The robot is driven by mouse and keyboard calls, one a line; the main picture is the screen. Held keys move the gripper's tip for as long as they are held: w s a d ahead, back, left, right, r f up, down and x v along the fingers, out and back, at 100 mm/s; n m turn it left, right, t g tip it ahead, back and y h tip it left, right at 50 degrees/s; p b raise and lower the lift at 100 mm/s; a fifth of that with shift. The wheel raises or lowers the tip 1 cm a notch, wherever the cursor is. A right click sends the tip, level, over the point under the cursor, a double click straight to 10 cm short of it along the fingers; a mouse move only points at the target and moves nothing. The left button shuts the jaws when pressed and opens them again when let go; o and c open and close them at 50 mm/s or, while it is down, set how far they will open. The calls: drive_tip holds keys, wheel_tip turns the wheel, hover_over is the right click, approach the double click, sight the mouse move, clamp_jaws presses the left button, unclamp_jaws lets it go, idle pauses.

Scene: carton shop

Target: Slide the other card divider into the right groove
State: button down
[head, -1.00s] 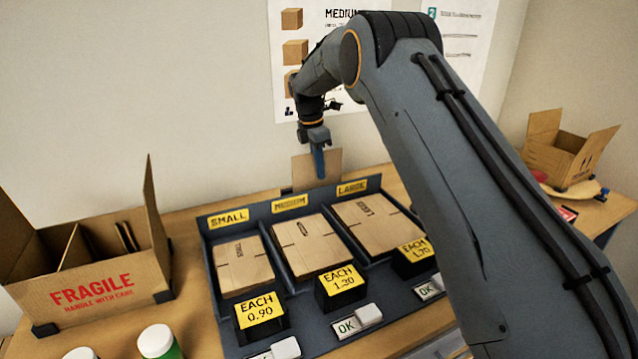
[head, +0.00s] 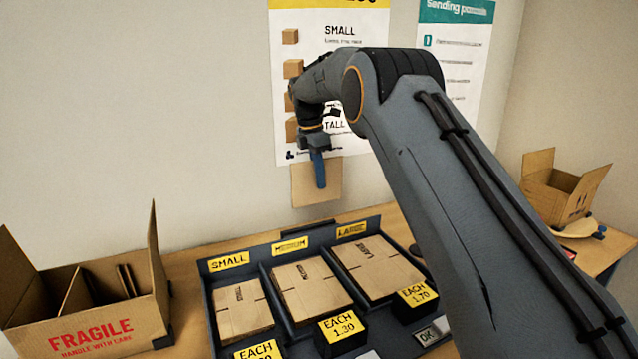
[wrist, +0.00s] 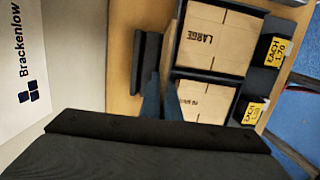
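A square brown card divider (head: 303,186) hangs upright from my gripper (head: 319,172), whose blue fingers are shut on its upper part. It is in the air behind the sorting tray. In the wrist view the blue fingers (wrist: 161,98) show close together; the card is hard to make out there. The open FRAGILE carton (head: 98,327) stands at the left. Inside it, one card panel (head: 76,292) stands at the left, and a pair of narrow dark-edged strips (head: 127,280) on the right looks like the right groove. The carton's floor is hidden.
The dark tray (head: 207,290) with SMALL, MEDIUM and LARGE flat cartons fills the middle of the bench. A dark slotted holder (wrist: 147,62) lies behind it. Another open carton (head: 560,197) stands at the far right. The wall with posters is close behind my gripper.

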drive_tip(key=shift+r+p, duration=3.2)
drive_tip(key=shift+r, duration=2.1)
